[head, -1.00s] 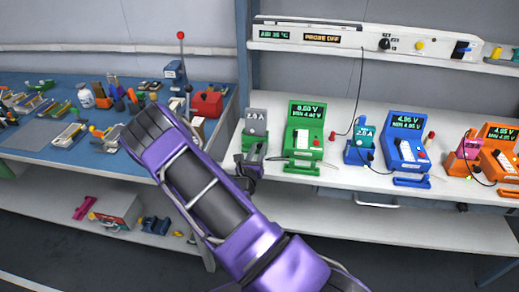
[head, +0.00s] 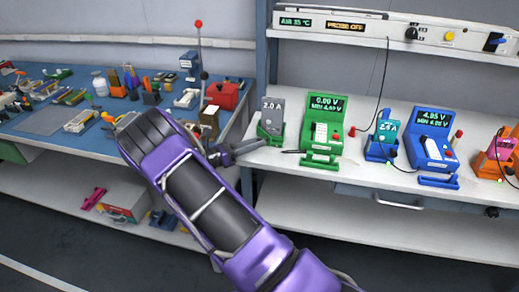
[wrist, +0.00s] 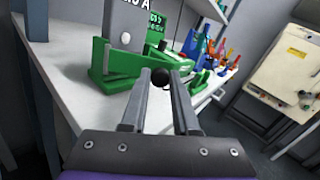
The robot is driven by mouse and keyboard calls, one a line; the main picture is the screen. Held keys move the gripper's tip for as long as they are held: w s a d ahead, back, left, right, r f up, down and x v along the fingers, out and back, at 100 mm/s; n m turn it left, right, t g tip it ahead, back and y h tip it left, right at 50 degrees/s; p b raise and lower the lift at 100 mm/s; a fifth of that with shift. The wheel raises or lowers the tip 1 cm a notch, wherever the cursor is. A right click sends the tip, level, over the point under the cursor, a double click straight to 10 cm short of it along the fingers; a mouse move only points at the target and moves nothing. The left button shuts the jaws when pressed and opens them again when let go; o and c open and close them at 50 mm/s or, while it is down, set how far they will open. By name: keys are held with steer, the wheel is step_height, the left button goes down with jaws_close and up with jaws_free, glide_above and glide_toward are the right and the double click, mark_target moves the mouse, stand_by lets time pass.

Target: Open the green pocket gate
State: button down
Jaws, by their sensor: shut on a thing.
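The green pocket (head: 266,132) stands at the left end of the white bench, with a grey pouch cell (head: 272,112) marked 2.0 A upright in it. My gripper (wrist: 160,80) is shut on a dark round knob (wrist: 160,77) at the gate's right end. In the head view my gripper (head: 262,144) reaches the pocket's low front from the left. I cannot tell how far the gate is swung.
A green tester (head: 323,128) reading 0.00 V stands just right of the pocket. A blue pocket (head: 378,148) and blue tester (head: 433,140) stand farther right. The blue table (head: 50,125) at left is crowded with tools.

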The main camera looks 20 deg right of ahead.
steer(key=shift+w+a+m+g+b, duration=0.15)
steer(key=shift+a+m+g+b, duration=0.15)
steer(key=shift+g, duration=0.3)
steer(key=shift+w+a+m+g+b, duration=0.15)
steer(key=shift+m+g+b, duration=0.15)
steer(key=shift+g, duration=0.3)
steer(key=shift+r, duration=0.1)
steer(key=c, duration=0.7)
jaws_free()
steer(key=shift+o, duration=0.2)
steer(key=shift+a, duration=0.1)
steer(key=a, duration=1.1)
steer(key=a+f, duration=0.1)
steer(key=a, duration=0.5)
steer(key=shift+w+a+f, duration=0.1)
steer(key=shift+w, duration=0.1)
